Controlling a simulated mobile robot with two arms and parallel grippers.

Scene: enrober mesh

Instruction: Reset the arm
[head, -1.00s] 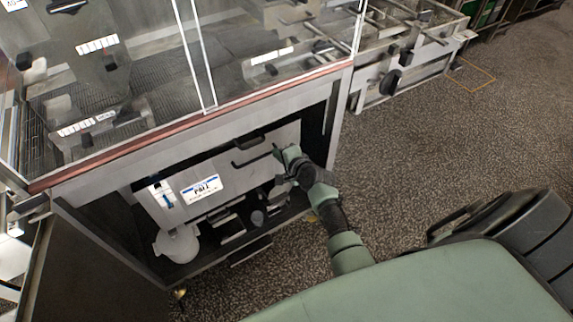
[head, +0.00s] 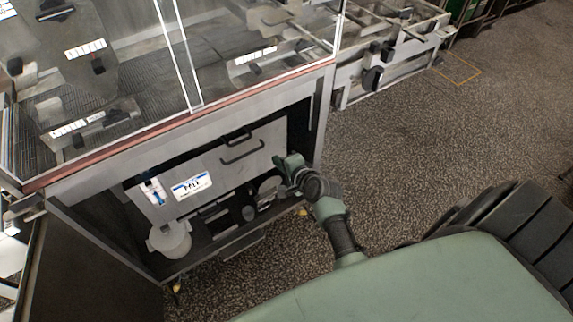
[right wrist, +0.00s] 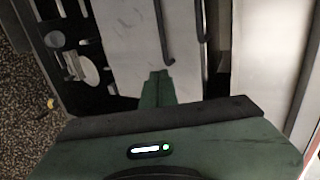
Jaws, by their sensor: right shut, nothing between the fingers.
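My right gripper (head: 284,160) is in front of the open lower bay of the machine, near the right end of the metal panel. It is shut and holds nothing. In the right wrist view the shut green fingers (right wrist: 157,86) point at the pale panel (right wrist: 128,40), with dark handles just beyond them. My right arm reaches in from the lower right of the head view. My left gripper is not in view.
The metal panel (head: 215,172) has a dark handle (head: 241,150) and a labelled plate. A white round container (head: 170,240) sits low at the left of the bay. The glass-walled enrober (head: 150,60) stands above. Open speckled floor (head: 420,130) lies to the right.

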